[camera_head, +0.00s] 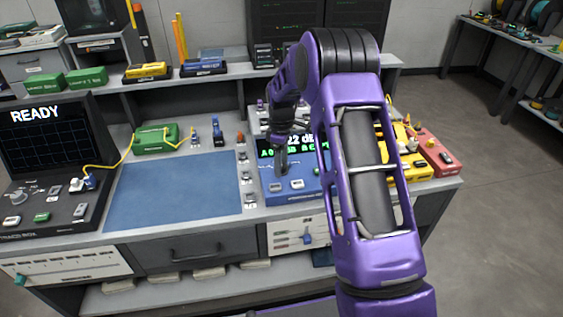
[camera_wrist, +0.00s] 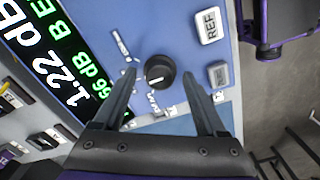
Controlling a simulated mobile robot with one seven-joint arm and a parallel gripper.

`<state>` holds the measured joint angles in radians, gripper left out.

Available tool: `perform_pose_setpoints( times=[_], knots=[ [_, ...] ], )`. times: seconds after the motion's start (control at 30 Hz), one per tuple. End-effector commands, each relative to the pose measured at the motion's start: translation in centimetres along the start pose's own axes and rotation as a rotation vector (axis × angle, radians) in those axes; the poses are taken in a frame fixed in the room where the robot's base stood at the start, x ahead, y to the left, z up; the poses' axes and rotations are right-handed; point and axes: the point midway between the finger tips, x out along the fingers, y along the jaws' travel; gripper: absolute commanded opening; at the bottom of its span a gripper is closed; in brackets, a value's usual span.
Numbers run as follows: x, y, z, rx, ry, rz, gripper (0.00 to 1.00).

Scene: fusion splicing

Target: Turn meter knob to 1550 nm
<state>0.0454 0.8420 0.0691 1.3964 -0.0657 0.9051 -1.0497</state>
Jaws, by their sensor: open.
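The blue meter (camera_head: 293,190) stands on the bench right of the blue mat, partly hidden behind my purple arm. Its display (camera_wrist: 60,60) shows 1.22 dB in white and green text below it. The black round meter knob (camera_wrist: 160,72) has a white pointer line and sits on the blue panel, with small white labels around it that are too blurred to read. My gripper (camera_wrist: 165,100) is open, its two dark fingers spread on either side of the knob and apart from it. In the head view my gripper (camera_head: 281,168) is over the meter's front.
A REF button (camera_wrist: 208,25) and a grey button (camera_wrist: 219,74) sit on the panel beside the knob. The blue mat (camera_head: 170,190) is clear. A yellow case (camera_head: 410,166) and a red case (camera_head: 436,152) stand to the right. A READY screen unit (camera_head: 50,150) stands at left.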

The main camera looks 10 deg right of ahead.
Motion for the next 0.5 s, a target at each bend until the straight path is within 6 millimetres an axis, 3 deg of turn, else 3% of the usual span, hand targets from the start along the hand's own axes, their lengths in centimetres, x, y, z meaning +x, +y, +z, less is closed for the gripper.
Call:
perform_pose_setpoints(
  times=[0.17,0.5],
  knots=[
    [-0.01,-0.01,0.00,0.000,0.000,0.000,0.74],
    [-0.05,0.00,-0.01,0.000,0.000,0.000,0.13]
  ],
)
